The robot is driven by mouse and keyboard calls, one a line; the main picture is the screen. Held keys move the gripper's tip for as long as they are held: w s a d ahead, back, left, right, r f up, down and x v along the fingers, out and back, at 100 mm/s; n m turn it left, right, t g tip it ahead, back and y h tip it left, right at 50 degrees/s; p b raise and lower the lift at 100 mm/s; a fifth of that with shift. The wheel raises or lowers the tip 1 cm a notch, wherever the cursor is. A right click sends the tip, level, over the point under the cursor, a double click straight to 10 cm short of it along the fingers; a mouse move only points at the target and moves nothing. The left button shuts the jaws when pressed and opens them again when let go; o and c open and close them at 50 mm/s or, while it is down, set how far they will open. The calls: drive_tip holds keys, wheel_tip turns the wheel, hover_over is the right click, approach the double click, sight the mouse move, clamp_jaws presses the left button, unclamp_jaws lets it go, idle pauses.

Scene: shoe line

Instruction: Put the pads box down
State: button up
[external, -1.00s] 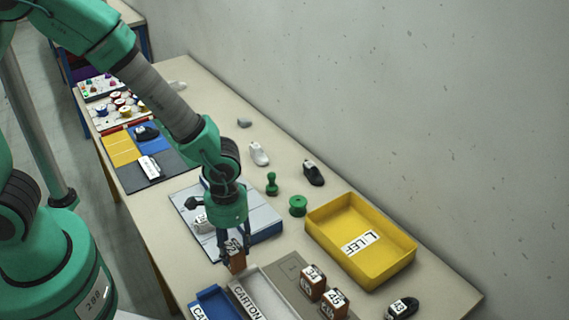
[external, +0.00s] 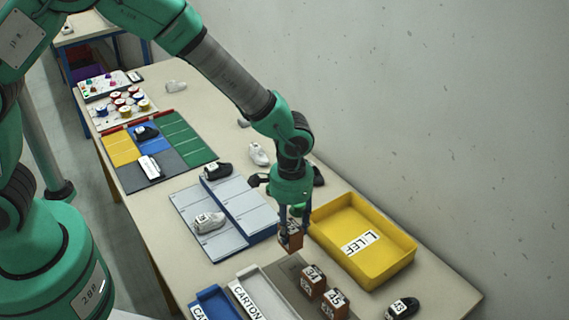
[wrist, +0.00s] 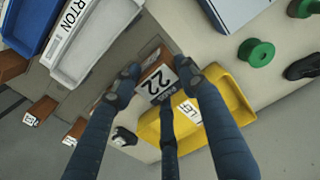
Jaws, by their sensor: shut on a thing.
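The pads box is a small brown box with a white label reading 22 (external: 290,238). It also shows in the wrist view (wrist: 153,72). My gripper (external: 293,222) is shut on it, with fingers on both sides. The box is just left of the yellow tray (external: 405,243), near the far end of the grey-brown mat (external: 270,270). I cannot tell whether its underside touches the surface or hangs a little above it.
Two similar brown boxes, (external: 313,280) and (external: 335,303), stand on the mat. A grey carton tray (external: 262,298) and a blue tray (external: 215,302) lie to the left. A blue-and-white rack (external: 245,205) is behind. A black shoe (external: 403,308) is at right.

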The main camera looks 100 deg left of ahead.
wheel_tip(320, 180, up, 2)
drive_tip(key=p, duration=0.4)
hover_over(350, 249)
drive_tip(key=shift+f, duration=0.15)
wheel_tip(350, 249, down, 6)
idle(0.7)
drive_tip(key=shift+f, duration=0.1)
drive_tip(key=shift+f, duration=1.75)
drive_tip(key=shift+f+b, duration=0.2)
drive_tip(key=shift+b, duration=0.1)
drive_tip(key=o, duration=1.2)
drive_tip(key=shift+r, duration=0.1)
